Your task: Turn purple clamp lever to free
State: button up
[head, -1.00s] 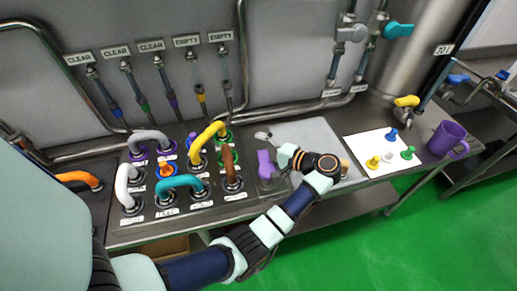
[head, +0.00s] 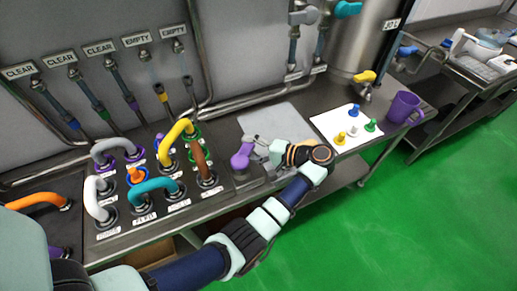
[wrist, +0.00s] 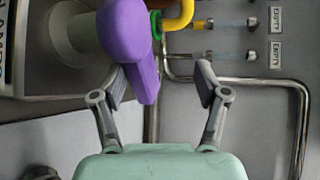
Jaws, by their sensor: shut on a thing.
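The purple clamp lever (head: 241,158) stands on a grey clamp base at the right end of the pipe panel. In the wrist view the lever (wrist: 130,40) is large, and its narrow handle reaches down between my two fingers. My gripper (head: 262,149) comes to the lever from the right. A label beside the clamp is cut off.
The panel left of the clamp holds several coloured bent pipes, with a brown one (head: 203,162) nearest. A grey plate (head: 275,123) lies behind my gripper. A white mat (head: 326,120) with small coloured pieces and a purple mug (head: 403,107) stand at right.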

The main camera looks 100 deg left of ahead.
jog(key=p+v, duration=0.1)
jog(key=p, duration=0.1)
jog(key=p+v, duration=0.1)
jog(key=p, duration=0.1)
jog(key=shift+w+a, duration=0.2)
jog(key=shift+w, duration=0.25)
jog(key=shift+p, duration=0.35)
jog(key=shift+c, duration=0.2)
